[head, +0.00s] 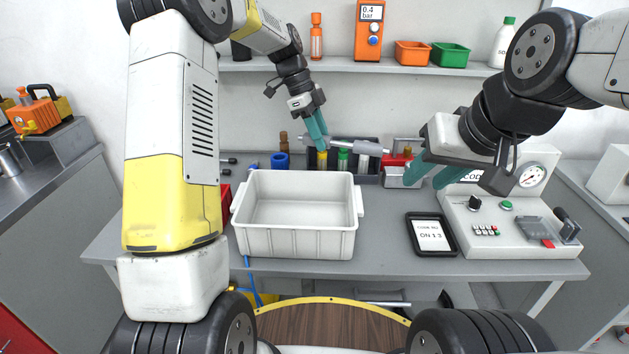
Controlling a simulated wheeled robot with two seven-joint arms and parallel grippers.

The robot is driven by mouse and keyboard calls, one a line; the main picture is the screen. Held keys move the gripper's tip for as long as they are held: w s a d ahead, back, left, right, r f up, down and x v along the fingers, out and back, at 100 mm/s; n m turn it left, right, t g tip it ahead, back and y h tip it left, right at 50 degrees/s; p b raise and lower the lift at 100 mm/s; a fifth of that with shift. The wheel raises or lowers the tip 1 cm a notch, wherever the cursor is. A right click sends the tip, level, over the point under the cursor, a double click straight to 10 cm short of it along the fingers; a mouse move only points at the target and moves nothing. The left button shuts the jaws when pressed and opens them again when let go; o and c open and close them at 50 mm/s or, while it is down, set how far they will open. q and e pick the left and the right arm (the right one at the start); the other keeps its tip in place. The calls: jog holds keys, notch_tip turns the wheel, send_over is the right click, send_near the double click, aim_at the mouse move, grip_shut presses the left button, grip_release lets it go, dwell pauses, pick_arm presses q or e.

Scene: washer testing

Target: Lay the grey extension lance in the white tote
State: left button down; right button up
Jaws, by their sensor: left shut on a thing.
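The white tote (297,243) stands empty on the grey bench, left of the middle. My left gripper (318,135) has teal fingers and is shut on the grey extension lance (366,147). The lance is held roughly level above and behind the tote's back right side, pointing right. Part of it is hidden by the fingers. My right gripper (424,177) is open and empty, to the right of the lance and tote, above the bench.
A rack with several coloured tubes (343,160) stands behind the tote. A blue part (280,161) is to its left. A dark tablet (432,234) lies right of the tote, with a control panel (510,225) beyond. A shelf (360,66) runs above.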

pick_arm(q)
jog(key=s+a+f+n+t, duration=0.1)
jog(key=s+a+f+n, duration=0.15)
jog(key=a+f, duration=0.25)
jog(key=s+a+f+n, duration=0.1)
jog(key=s+a+f, duration=0.3)
jog(key=a+f, duration=0.15)
jog(key=shift+s+a+f, duration=0.1)
jog(key=shift+a+f, duration=0.05)
jog(key=shift+f, duration=1.45)
jog(key=shift+w+a+f, duration=0.1)
jog(key=shift+a+f, duration=0.05)
jog(key=shift+f, duration=1.5)
jog(key=shift+s+a+f, duration=0.1)
jog(key=shift+a+f, duration=0.05)
jog(key=shift+f, duration=1.45)
jog(key=shift+f, duration=0.25)
jog(key=shift+f, duration=0.35)
jog(key=c, duration=1.1)
grip_release()
jog(key=shift+c, duration=0.2)
jog(key=shift+r, duration=0.1)
